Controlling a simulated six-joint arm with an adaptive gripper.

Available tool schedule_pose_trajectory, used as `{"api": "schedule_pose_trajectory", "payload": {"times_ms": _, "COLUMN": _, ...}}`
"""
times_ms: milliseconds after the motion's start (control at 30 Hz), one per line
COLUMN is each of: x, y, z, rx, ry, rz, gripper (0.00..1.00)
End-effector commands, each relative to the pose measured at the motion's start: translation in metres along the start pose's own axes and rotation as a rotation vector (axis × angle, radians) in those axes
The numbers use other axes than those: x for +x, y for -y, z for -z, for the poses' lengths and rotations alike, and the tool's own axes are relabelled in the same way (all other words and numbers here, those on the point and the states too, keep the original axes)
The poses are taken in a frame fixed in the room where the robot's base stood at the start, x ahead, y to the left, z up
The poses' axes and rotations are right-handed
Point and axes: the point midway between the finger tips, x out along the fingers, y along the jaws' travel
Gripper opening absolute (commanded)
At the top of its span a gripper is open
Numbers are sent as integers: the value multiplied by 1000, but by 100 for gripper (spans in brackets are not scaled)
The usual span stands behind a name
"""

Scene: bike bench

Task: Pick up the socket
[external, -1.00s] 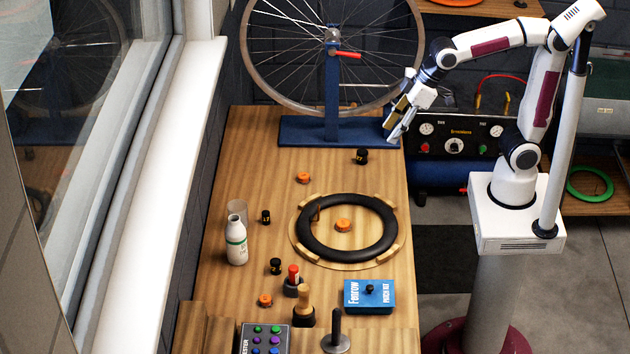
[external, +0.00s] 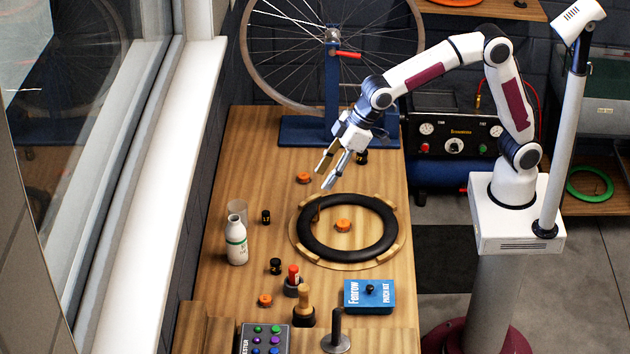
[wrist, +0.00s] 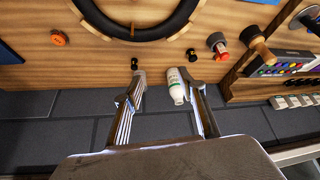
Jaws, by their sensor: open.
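Small black sockets with a yellowish mark stand on the wooden bench: a back one (external: 361,157) just beyond my gripper, one (external: 266,216) left of the black tyre, and one (external: 275,266) nearer the front. Two black pieces that look like sockets show in the wrist view, one (wrist: 134,63) just past the left finger and one (wrist: 191,55) past the right finger. I cannot tell which socket is meant. My gripper (external: 324,176) is open and empty above the bench, behind the tyre. In the wrist view its fingers (wrist: 168,84) are wide apart.
The black tyre (external: 308,241) lies on a round wooden stand, with an orange cap (external: 343,226) inside. A white bottle (external: 236,241) stands at the left edge. A blue box (external: 368,304) and a button box (external: 264,340) are at the front. The wheel stand (external: 300,131) is behind.

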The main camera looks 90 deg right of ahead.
Motion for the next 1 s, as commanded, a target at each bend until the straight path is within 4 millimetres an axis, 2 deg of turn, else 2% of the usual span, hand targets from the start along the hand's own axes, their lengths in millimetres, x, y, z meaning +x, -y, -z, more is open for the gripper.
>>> {"api": "schedule_pose_trajectory", "payload": {"times_ms": 33, "x": 12, "y": 6, "z": 4, "rx": -8, "ry": 3, "rz": 4, "gripper": 40}}
{"api": "schedule_pose_trajectory", "payload": {"times_ms": 300, "x": 67, "y": 38, "z": 26, "rx": -43, "ry": -1, "rz": 25, "gripper": 40}}
{"api": "schedule_pose_trajectory", "payload": {"times_ms": 700, "x": 149, "y": 87, "z": 41, "rx": -91, "ry": -6, "rz": 53, "gripper": 40}}
{"api": "schedule_pose_trajectory", "payload": {"times_ms": 800, "x": 162, "y": 96, "z": 43, "rx": -98, "ry": -7, "rz": 58, "gripper": 40}}
{"api": "schedule_pose_trajectory", "payload": {"times_ms": 1000, "x": 172, "y": 103, "z": 44, "rx": -105, "ry": -10, "rz": 62, "gripper": 40}}
